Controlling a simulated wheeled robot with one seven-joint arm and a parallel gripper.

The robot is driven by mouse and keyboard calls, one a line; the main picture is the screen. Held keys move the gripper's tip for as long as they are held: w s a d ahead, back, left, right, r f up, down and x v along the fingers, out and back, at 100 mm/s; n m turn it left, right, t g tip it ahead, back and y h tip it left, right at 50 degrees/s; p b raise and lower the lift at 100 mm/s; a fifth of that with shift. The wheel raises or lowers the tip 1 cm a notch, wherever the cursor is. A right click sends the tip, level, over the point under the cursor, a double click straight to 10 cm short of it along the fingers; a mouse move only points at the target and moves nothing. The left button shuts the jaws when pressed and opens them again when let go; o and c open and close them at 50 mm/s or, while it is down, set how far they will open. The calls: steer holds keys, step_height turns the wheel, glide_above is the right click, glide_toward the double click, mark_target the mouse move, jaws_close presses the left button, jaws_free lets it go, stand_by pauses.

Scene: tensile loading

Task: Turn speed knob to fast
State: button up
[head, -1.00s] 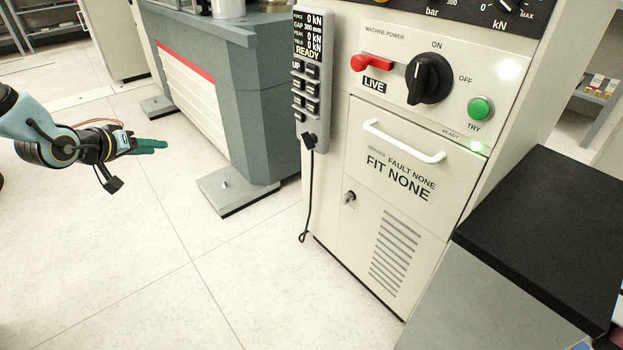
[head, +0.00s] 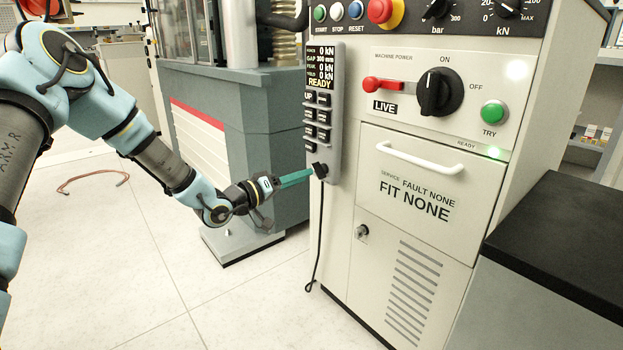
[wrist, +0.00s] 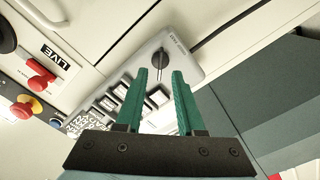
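The grey control pendant (head: 320,110) hangs on the left edge of the white machine cabinet. The small black knob (head: 319,170) sits at its lower end, below the rows of buttons. My gripper (head: 311,173) has its green fingers pointing at this knob, with the tips close to it. In the wrist view, the two fingers of my gripper (wrist: 160,72) are apart, with nothing held between them. The dark knob (wrist: 160,59) shows just beyond and between the fingertips. I cannot tell whether a finger touches it.
A black cable (head: 316,240) hangs below the pendant. A red lever (head: 382,85), a large black power knob (head: 438,92) and a green button (head: 493,112) are on the cabinet. A black-topped counter (head: 570,235) stands at right.

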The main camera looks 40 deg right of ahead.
mark_target(320, 170)
steer(key=shift+d, duration=1.85)
steer(key=shift+c, duration=0.4)
jaws_close()
